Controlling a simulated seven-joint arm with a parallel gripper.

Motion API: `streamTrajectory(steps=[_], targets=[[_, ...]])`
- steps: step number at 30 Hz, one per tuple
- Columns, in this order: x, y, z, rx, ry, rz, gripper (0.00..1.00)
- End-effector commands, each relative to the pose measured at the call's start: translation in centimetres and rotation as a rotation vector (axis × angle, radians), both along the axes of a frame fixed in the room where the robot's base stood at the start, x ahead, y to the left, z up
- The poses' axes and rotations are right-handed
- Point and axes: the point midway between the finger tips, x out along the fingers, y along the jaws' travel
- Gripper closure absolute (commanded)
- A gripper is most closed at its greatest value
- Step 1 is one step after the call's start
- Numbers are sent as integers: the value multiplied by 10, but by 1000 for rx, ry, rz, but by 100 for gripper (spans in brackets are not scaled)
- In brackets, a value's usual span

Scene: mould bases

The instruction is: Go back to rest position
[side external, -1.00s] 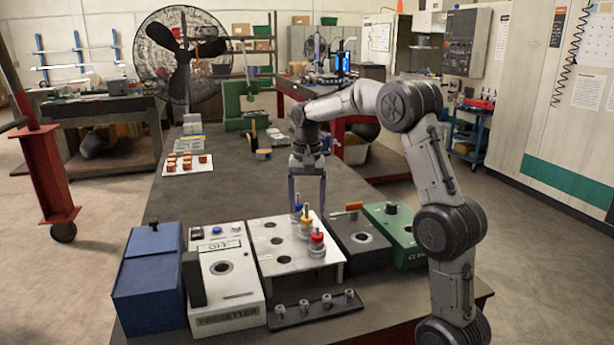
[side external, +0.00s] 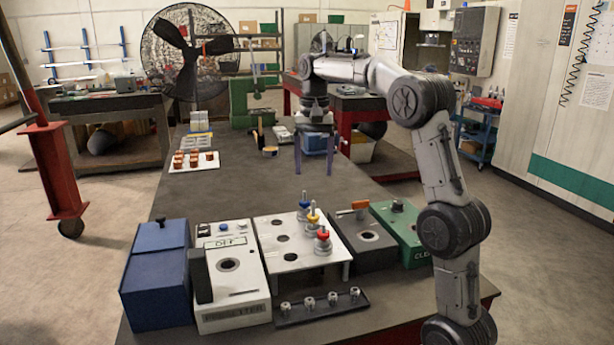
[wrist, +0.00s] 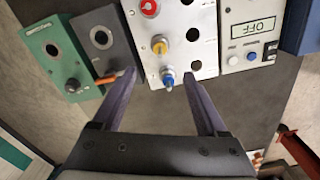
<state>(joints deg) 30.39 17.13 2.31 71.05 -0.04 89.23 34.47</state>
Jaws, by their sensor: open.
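My gripper (side external: 314,160) is open and empty, raised above the workbench behind the white plate. In the wrist view its two fingers (wrist: 165,100) are spread wide with nothing between the tips. The white plate (side external: 290,259) has several holes. Holders with blue (side external: 303,195), yellow (side external: 313,212) and red (side external: 322,233) tops stand along its right side, apart from the gripper. They also show in the wrist view, with the blue one (wrist: 168,78) nearest the fingers.
A white presetter box (side external: 228,292), a blue box (side external: 155,275), a dark box with an orange handle (side external: 362,250) and a green box (side external: 405,228) flank the plate. A dark rack (side external: 322,309) holds several small parts. The bench (side external: 250,185) behind the plate is mostly clear.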

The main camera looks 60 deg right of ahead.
Motion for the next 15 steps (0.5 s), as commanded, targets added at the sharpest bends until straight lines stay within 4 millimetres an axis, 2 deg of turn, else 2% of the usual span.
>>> streamTrajectory(steps=[5, 8, 11, 15], targets=[[2, 4, 0, -1, -1, 10, 24], [3, 21, 20, -23, -41, 45, 24], [-10, 53, 44, -42, -82, 102, 24], [-46, 107, 64, -67, -142, 216, 24]])
